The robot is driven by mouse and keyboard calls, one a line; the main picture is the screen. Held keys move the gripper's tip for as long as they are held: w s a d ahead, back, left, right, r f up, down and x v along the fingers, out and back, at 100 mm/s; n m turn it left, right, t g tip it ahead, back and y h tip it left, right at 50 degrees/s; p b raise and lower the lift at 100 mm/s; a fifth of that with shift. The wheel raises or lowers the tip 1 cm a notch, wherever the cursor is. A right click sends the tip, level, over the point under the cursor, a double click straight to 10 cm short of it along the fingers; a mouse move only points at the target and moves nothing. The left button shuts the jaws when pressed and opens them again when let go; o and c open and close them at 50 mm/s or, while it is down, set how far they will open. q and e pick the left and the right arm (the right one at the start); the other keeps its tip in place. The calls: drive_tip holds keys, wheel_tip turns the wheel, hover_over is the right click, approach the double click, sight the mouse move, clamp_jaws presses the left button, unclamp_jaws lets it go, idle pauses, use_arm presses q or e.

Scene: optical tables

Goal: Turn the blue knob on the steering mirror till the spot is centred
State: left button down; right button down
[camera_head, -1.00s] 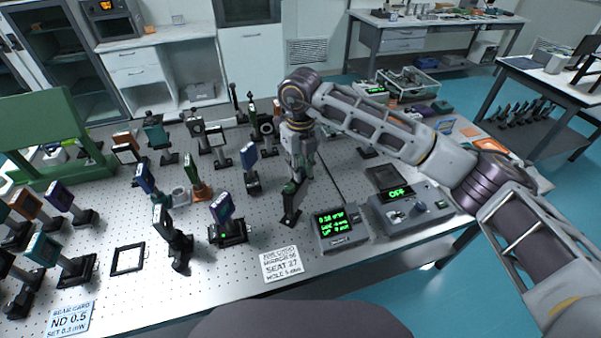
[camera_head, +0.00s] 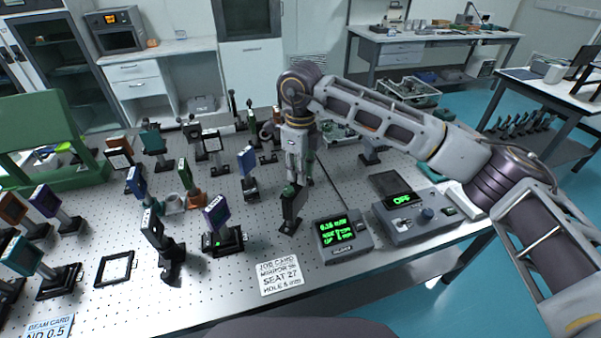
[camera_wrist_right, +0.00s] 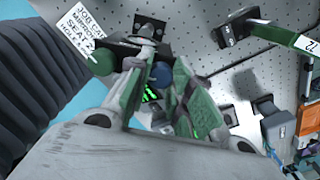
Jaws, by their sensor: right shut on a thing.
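My right gripper (camera_head: 291,188) is over the steering mirror (camera_head: 291,212), a dark upright mount near the front middle of the perforated table. In the right wrist view, the blue knob (camera_wrist_right: 161,74) lies between the green-padded fingers of my right gripper (camera_wrist_right: 159,88), which is shut on it. A green round knob (camera_wrist_right: 102,62) shows beside the fingers. The mirror's dark mount (camera_wrist_right: 152,28) is partly hidden. A small bright green dot (camera_head: 218,243) shows low on a purple-framed mount; I cannot tell whether it is the spot. My left gripper is out of view.
A meter with green digits (camera_head: 343,234) and a control box reading OFF (camera_head: 408,215) stand close right of the mirror. A job card (camera_head: 280,275) lies in front.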

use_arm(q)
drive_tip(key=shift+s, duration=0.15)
use_arm(e)
drive_tip(key=c, duration=1.2)
unclamp_jaws()
drive_tip(key=shift+c, duration=0.2)
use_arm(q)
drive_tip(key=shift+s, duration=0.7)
use_arm(e)
drive_tip(key=shift+r, duration=0.1)
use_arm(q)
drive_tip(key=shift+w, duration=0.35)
use_arm(e)
wheel_tip(320, 180, up, 12)
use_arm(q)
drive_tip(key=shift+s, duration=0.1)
